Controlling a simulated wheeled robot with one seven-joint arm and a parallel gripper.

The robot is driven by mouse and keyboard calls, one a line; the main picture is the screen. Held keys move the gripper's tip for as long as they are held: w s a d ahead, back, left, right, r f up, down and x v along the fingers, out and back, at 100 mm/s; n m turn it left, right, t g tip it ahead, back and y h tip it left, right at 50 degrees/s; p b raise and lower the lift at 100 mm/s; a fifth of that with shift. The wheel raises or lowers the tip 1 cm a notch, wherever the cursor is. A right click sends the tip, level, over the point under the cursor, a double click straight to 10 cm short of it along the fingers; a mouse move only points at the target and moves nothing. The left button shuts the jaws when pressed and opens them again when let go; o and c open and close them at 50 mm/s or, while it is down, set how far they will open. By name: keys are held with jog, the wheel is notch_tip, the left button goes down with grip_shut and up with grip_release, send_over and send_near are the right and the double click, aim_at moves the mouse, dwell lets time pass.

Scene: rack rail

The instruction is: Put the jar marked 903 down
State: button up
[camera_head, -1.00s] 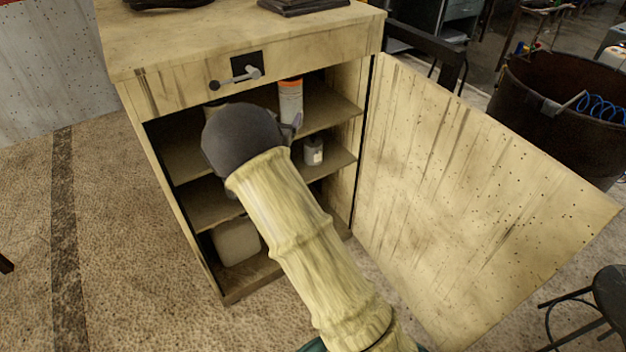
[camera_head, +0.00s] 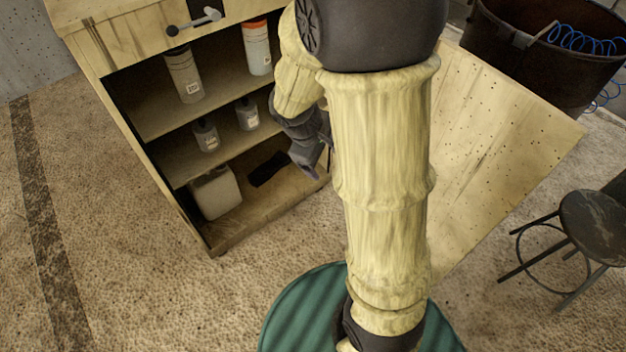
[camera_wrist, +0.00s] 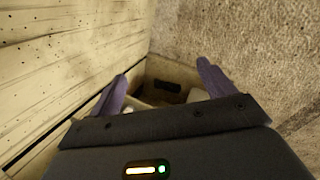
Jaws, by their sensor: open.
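Two small grey jars stand upright on the middle shelf of the open cabinet in the head view: a left jar (camera_head: 206,135) and a right jar (camera_head: 246,114). Both have pale labels, too small to read, so I cannot tell which is marked 903. My gripper (camera_wrist: 163,72) is open in the wrist view, with nothing between its two fingers.
The cabinet's upper shelf holds a grey bottle (camera_head: 184,75) and an orange-topped bottle (camera_head: 257,48). A white canister (camera_head: 215,192) and a flat black item (camera_head: 269,168) are at the bottom. The open door (camera_head: 490,150) stands right; a stool (camera_head: 592,222) is beyond it.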

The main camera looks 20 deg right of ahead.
jog(key=s+a+r+m+y, duration=0.1)
jog(key=s+a+m+y, duration=0.3)
jog(key=s+m, duration=0.3)
jog(key=shift+s+a+r+m+t, duration=0.2)
jog(key=shift+s+a+m+t, duration=0.15)
jog(key=shift+a+m, duration=0.2)
dwell(0.6)
